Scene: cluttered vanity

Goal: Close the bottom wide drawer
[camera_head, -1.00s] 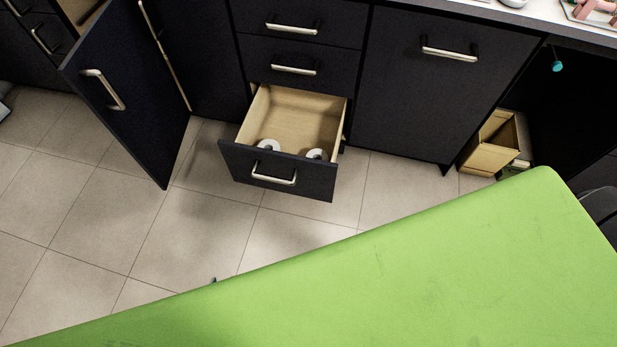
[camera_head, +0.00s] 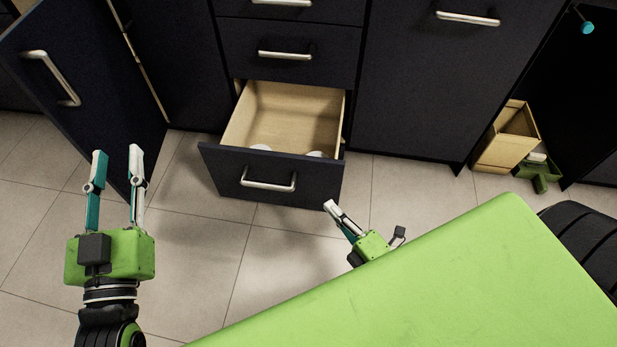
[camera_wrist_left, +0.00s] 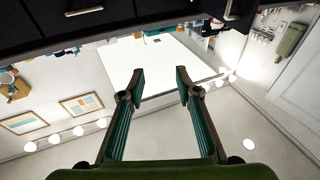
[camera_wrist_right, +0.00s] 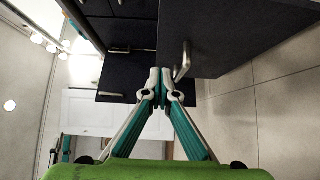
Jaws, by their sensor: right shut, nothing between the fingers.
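The bottom wide drawer (camera_head: 225,168) is pulled open, with its dark front and silver handle (camera_head: 268,187) facing me. Its pale wooden inside shows, with white round items (camera_head: 262,148) just behind the front. My right gripper (camera_head: 330,206) is shut and empty by the lower right corner of the drawer front; I cannot tell if it touches. The right wrist view shows its closed fingertips (camera_wrist_right: 160,72) beside a dark panel with a handle (camera_wrist_right: 182,62). My left gripper (camera_head: 116,152) is open and empty, left of the drawer, in front of the open cabinet door.
A dark cabinet door (camera_head: 85,100) stands open at the left. Closed drawers (camera_head: 330,50) are above the open one, and a closed cabinet front (camera_head: 440,90) is to its right. A tan bin (camera_head: 505,140) stands further right. Tiled floor (camera_head: 200,235) is clear before the drawer.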

